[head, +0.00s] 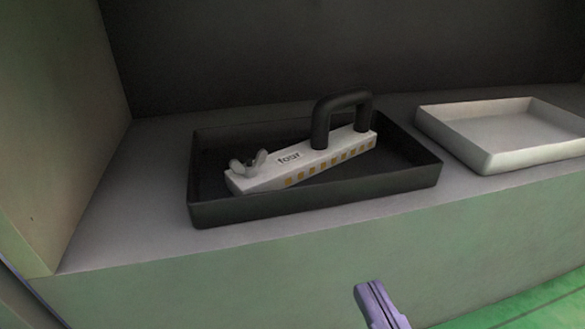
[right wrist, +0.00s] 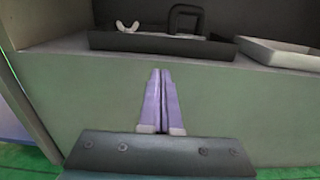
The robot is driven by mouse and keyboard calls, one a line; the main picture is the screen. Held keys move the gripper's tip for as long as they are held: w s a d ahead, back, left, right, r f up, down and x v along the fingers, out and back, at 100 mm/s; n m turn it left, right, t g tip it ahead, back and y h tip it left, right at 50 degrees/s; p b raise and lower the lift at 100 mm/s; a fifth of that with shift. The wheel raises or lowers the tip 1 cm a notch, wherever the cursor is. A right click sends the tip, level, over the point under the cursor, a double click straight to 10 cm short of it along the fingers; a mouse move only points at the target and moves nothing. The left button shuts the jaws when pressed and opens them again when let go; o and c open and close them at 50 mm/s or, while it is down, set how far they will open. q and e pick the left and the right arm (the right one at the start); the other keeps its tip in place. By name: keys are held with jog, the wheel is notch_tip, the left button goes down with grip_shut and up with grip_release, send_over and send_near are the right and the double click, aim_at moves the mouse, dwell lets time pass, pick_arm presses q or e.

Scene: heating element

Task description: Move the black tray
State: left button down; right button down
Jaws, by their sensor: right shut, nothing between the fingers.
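The black tray (head: 330,198) sits on a grey shelf, left of centre in the head view. It holds a white block (head: 270,178) labelled "four", with a black loop handle, a wing nut and a row of yellow squares. The tray also shows at the top of the right wrist view (right wrist: 160,43). My right gripper (head: 368,290) is in front of and below the shelf edge, apart from the tray. In the right wrist view its two purple fingers (right wrist: 161,72) are together and empty. My left gripper is not in view.
A white tray (head: 485,158) stands on the shelf just right of the black tray. A side wall (head: 50,120) bounds the shelf on the left and a dark back wall (head: 230,50) stands behind. Bare shelf shows left of the black tray.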

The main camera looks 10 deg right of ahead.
aim_at(323, 202)
jog(key=w+b, duration=0.2)
jog(key=w, duration=0.9)
jog(key=shift+a+b, duration=0.2)
jog(key=shift+b, duration=0.1)
jog(key=shift+w, duration=0.1)
